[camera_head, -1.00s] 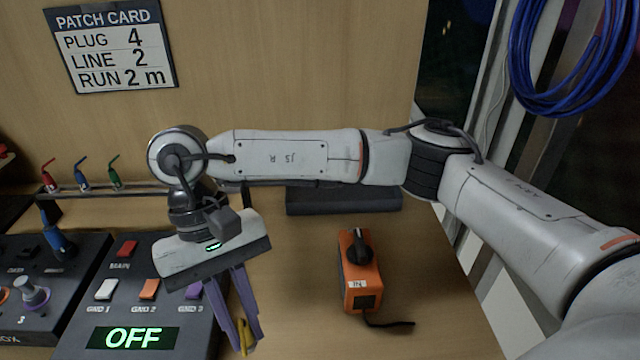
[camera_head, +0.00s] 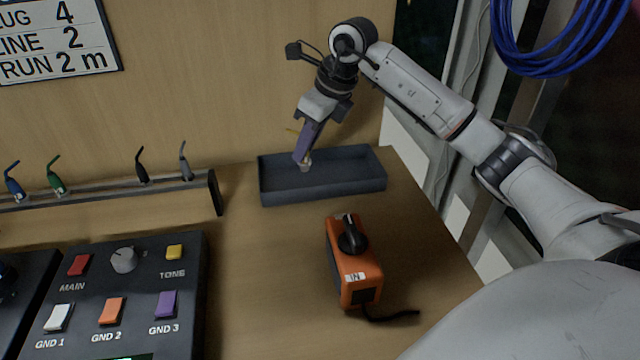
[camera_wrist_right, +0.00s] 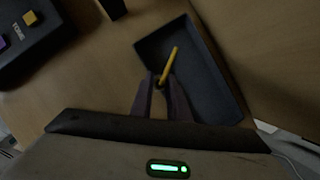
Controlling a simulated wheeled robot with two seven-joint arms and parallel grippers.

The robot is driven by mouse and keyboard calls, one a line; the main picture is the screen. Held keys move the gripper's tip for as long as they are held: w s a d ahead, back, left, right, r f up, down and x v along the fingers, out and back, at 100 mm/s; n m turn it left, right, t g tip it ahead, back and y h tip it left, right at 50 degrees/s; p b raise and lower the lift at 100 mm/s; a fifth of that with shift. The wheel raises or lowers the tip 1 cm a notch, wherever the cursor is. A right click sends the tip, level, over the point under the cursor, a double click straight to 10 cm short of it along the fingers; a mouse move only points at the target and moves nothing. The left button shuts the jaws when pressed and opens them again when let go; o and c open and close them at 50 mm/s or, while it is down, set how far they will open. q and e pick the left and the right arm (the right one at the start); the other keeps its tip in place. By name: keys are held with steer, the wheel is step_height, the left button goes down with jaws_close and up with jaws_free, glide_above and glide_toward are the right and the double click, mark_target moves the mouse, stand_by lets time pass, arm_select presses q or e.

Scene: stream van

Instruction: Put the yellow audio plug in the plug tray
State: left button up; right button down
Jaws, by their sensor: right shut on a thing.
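My right gripper (camera_head: 303,161) is over the left part of the dark plug tray (camera_head: 340,186), at the back right of the bench. In the right wrist view the yellow audio plug (camera_wrist_right: 168,62) sits between the fingertips (camera_wrist_right: 162,84), with the tray (camera_wrist_right: 222,108) behind it. The gripper is shut on the plug. In the head view only a thin bit of its yellow tail (camera_head: 291,130) and a pale tip under the fingers show. Whether the tip touches the tray floor I cannot tell. My left gripper is not in view.
An orange box with a black knob (camera_head: 355,268) stands in front of the tray. A rack (camera_head: 100,193) with several coloured plugs runs along the back left. A dark switch panel (camera_head: 190,262) is at front left. The tray looks empty.

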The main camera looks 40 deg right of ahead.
steer(key=d+r+m+h, duration=0.1)
steer(key=d+m+h, duration=0.2)
steer(key=d+m, duration=0.55)
steer(key=shift+n, duration=0.65)
steer(key=shift+s+d+f+b, duration=0.15)
steer(key=shift+d+f, duration=0.2)
steer(key=shift+f, duration=1.25)
steer(key=shift+d+f+b, duration=0.2)
steer(key=shift+d+f, duration=0.15)
steer(key=shift+f, duration=1.2)
steer(key=shift+s+d+f+b, duration=0.15)
steer(key=shift+d+f, duration=0.2)
steer(key=shift+f, duration=1.25)
steer(key=shift+f, duration=0.15)
steer(key=c, duration=1.7)
jaws_free()
steer(key=v, duration=1.2)
steer(key=shift+d, duration=0.1)
